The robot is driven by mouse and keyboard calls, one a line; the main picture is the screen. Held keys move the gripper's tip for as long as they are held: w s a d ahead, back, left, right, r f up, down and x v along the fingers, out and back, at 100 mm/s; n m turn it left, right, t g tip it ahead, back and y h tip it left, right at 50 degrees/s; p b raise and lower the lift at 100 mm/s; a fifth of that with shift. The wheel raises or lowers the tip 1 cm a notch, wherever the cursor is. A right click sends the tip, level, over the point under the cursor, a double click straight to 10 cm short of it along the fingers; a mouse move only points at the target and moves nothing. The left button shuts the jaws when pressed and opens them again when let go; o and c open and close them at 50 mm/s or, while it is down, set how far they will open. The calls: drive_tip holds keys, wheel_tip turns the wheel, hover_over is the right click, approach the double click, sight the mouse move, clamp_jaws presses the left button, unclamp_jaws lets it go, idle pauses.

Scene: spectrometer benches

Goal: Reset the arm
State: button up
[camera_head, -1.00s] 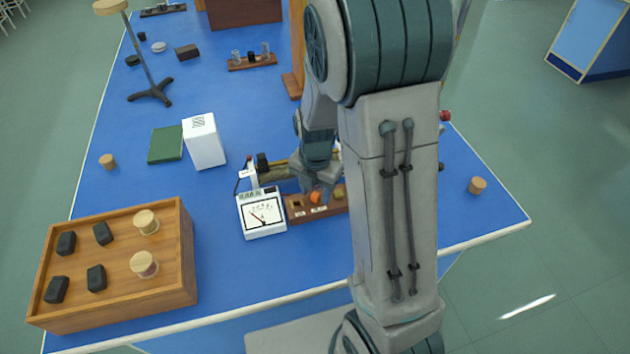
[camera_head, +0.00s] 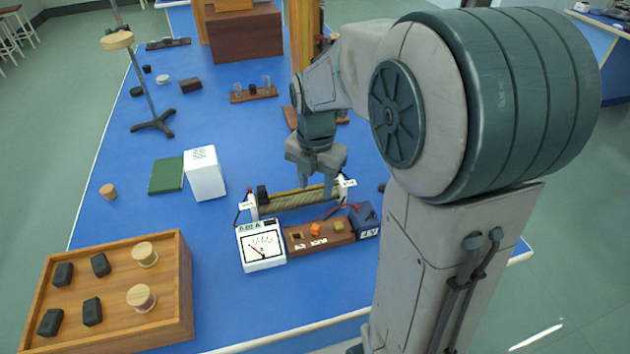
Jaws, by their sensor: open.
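My gripper (camera_head: 316,185) points down over the blue bench (camera_head: 240,282), just above a coil-like rheostat (camera_head: 295,200). Its fingers are apart and nothing shows between them. I cannot tell whether the fingertips touch the rheostat. My arm reaches in from the right and hides part of the bench's right side.
In front of the rheostat are a white meter (camera_head: 262,246), a brown switch board (camera_head: 318,234) and a dark blue box (camera_head: 365,220) with wires. A wooden tray (camera_head: 115,325) stands at front left. A white box (camera_head: 204,174), green book (camera_head: 166,176) and metal stand (camera_head: 153,123) are left.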

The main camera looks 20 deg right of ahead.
idle(0.3)
drive_tip(key=s+r+m+t, duration=0.2)
drive_tip(key=s+m, duration=1.2)
drive_tip(key=m, duration=1.3)
drive_tip(key=shift+r+t, duration=0.4)
drive_tip(key=shift+r, duration=0.2)
drive_tip(key=shift+a, duration=0.1)
